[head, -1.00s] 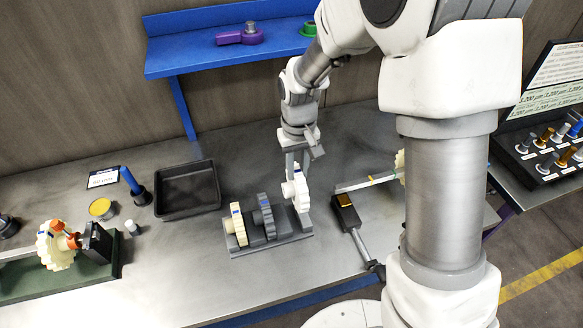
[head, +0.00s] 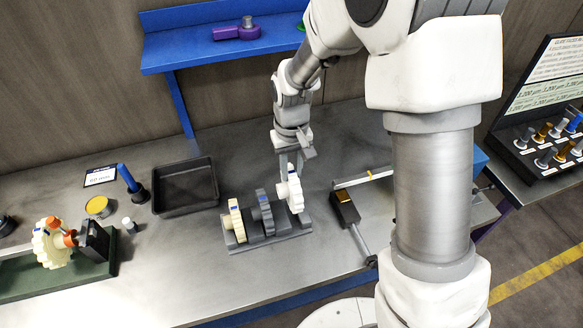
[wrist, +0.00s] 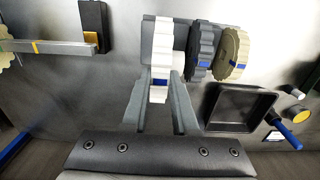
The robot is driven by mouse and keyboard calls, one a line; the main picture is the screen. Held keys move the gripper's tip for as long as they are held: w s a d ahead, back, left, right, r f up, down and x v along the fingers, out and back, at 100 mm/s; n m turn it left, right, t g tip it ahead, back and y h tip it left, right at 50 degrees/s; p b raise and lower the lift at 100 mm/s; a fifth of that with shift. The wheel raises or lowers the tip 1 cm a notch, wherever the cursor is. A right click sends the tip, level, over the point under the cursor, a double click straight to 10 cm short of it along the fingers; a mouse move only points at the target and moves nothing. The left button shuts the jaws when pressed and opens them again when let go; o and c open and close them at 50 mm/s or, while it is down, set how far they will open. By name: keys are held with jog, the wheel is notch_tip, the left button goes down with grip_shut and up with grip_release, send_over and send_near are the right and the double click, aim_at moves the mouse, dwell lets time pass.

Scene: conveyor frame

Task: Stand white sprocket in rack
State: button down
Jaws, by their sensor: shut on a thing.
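The white sprocket (head: 294,193) stands upright at the right end of the grey rack (head: 272,242), beside a dark grey sprocket (head: 263,212) and a cream sprocket (head: 236,220). My gripper (head: 291,176) is shut on the upper edge of the white sprocket. In the wrist view, the white sprocket (wrist: 161,55) lies between the two fingertips (wrist: 160,90), with its blue mark facing me. It overlaps the rack (wrist: 149,27); its lower edge is hard to see, so I cannot tell whether it is fully seated.
A black tray (head: 186,187) lies left of the rack. A green fixture (head: 70,277) with another cream sprocket is at far left. A blue shelf (head: 220,45) stands behind.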

jog(key=shift+f+b, duration=2.45)
jog(key=shift+f, duration=1.1)
jog(key=shift+f, duration=0.2)
jog(key=c, duration=0.6)
grip_release()
jog(key=shift+r, duration=0.1)
notch_tip(320, 180, up, 17)
jog(key=p, duration=0.1)
jog(key=shift+r, duration=0.15)
